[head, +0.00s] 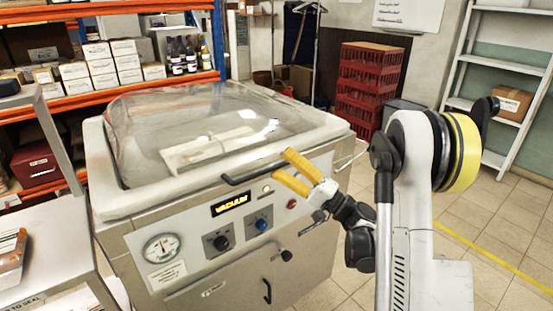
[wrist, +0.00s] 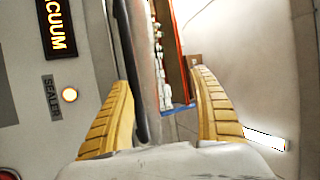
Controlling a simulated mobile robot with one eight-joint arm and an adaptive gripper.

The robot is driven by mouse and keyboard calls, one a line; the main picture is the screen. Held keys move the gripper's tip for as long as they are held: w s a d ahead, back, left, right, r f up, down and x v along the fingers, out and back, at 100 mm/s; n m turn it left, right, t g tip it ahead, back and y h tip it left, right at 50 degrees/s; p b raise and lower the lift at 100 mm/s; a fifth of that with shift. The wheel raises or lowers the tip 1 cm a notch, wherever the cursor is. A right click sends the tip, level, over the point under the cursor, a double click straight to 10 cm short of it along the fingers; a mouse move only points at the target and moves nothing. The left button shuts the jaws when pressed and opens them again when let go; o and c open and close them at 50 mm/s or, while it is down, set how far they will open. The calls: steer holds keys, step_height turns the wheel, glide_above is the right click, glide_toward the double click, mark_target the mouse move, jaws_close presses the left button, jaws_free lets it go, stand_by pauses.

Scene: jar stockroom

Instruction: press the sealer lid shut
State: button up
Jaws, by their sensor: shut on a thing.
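The sealer (head: 215,235) is a large steel machine with a clear domed lid (head: 200,115) in a pale frame. The lid lies low over the body; I cannot tell whether a thin gap is left along its rim. A dark bar handle (head: 245,174) runs along the lid's front edge. My gripper (head: 281,163) has its yellow fingers at the right end of this handle. In the wrist view the handle (wrist: 139,75) passes between the fingers (wrist: 160,82), close to the left one. My gripper is shut on the handle. A pale packet (head: 205,148) shows under the dome.
The front panel has a lit "VACUUM" display (head: 231,204), knobs and a gauge (head: 163,249). An orange shelf (head: 110,98) with boxes and bottles stands behind. Red crates (head: 368,85) stand at the back. A steel table (head: 45,200) is at left. The floor at right is clear.

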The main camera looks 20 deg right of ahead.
mark_target(252, 177)
steer(key=shift+s+d+f, duration=0.15)
steer(key=shift+s+d, duration=0.05)
steer(key=shift+d, duration=0.1)
steer(key=c, duration=0.3)
steer(key=shift+s+d+f, duration=0.3)
steer(key=shift+d+f, duration=0.05)
steer(key=shift+f, duration=0.25)
steer(key=shift+s+d+f, duration=0.3)
steer(key=shift+d+f, duration=0.05)
steer(key=shift+f, duration=0.25)
steer(key=shift+s+d+f, duration=0.3)
steer(key=shift+d+f, duration=0.05)
steer(key=shift+f, duration=0.25)
steer(key=shift+a, duration=0.15)
